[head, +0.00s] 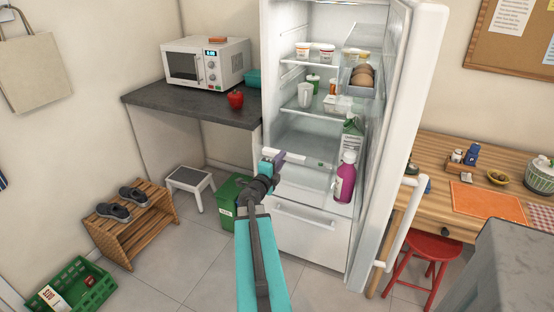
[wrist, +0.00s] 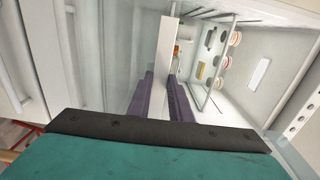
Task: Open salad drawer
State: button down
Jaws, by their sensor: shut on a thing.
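The salad drawer (head: 300,142) shows as a clear bin low inside the open fridge, with a pale white bar (head: 308,160) along its front. My gripper (head: 276,156) is at the left end of this bar in the head view. In the wrist view the purple fingers of my gripper (wrist: 165,95) are shut on the white bar (wrist: 166,50), one on each side. The fingers hide part of the bar. How far the drawer stands out is hard to tell.
The fridge door (head: 395,140) stands open on the right, with a magenta bottle (head: 345,180) in its lower shelf. A freezer drawer (head: 310,230) is below. A green bin (head: 231,196) stands at the left.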

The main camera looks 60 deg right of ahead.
jog(key=shift+w+a+f, duration=0.1)
jog(key=shift+a+f, duration=0.05)
jog(key=shift+f, duration=0.15)
jog(key=c, duration=1.7)
grip_release()
jog(key=shift+d, duration=0.2)
jog(key=shift+r, duration=0.15)
jog(key=shift+a, duration=0.1)
jog(key=a+p, duration=0.1)
jog(key=a, duration=0.3)
jog(key=a+p, duration=0.1)
jog(key=a, duration=0.1)
jog(key=shift+s+r+p, duration=0.15)
jog(key=shift+s+p, duration=0.15)
jog(key=a+p, duration=0.1)
jog(key=p, duration=0.3)
jog(key=shift+a+p, duration=0.25)
jog(key=shift+p, duration=0.1)
